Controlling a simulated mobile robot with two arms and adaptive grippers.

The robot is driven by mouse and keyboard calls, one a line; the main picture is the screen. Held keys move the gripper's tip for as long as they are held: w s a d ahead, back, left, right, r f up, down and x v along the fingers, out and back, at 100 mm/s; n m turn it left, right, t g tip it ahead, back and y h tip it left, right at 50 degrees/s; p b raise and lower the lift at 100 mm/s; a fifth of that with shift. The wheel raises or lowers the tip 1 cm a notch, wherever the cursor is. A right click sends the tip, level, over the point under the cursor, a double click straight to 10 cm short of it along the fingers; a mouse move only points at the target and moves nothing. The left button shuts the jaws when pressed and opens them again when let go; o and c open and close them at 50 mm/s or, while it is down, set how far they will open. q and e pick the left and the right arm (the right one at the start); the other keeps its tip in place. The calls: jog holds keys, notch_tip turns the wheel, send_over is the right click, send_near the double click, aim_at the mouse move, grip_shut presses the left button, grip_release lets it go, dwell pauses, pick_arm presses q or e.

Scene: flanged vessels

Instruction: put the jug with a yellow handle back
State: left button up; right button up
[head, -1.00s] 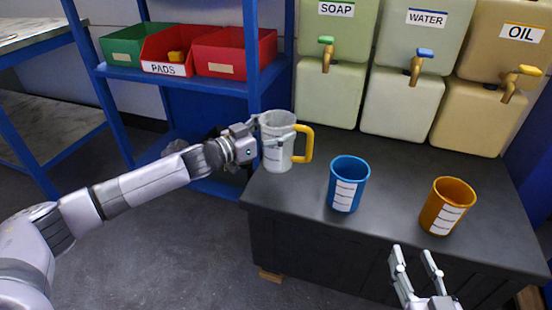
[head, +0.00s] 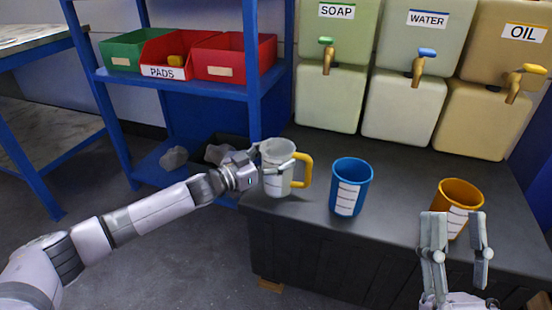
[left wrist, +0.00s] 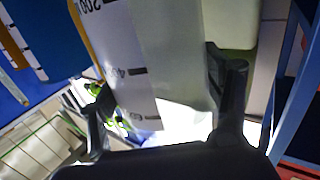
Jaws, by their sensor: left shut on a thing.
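The jug with a yellow handle (head: 273,185) is a pale grey-white, upright vessel at the left front of the dark counter. Its yellow handle (head: 307,171) points right. My left gripper (head: 278,160) is shut around the jug's upper body from the left. In the left wrist view the jug's pale wall with scale marks (left wrist: 128,60) lies between the two dark fingers. I cannot tell whether its base touches the counter. My right gripper (head: 456,232) is open and empty, in front of the orange cup (head: 457,193).
A blue cup (head: 349,187) stands right of the jug on the counter (head: 400,205). Soap (head: 332,85), water (head: 405,95) and oil (head: 490,100) containers with taps stand behind. A blue shelf (head: 200,82) with red and green bins is at the left.

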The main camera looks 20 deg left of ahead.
pick_arm(q)
jog(key=shift+f, duration=0.1)
jog(key=o, duration=1.4)
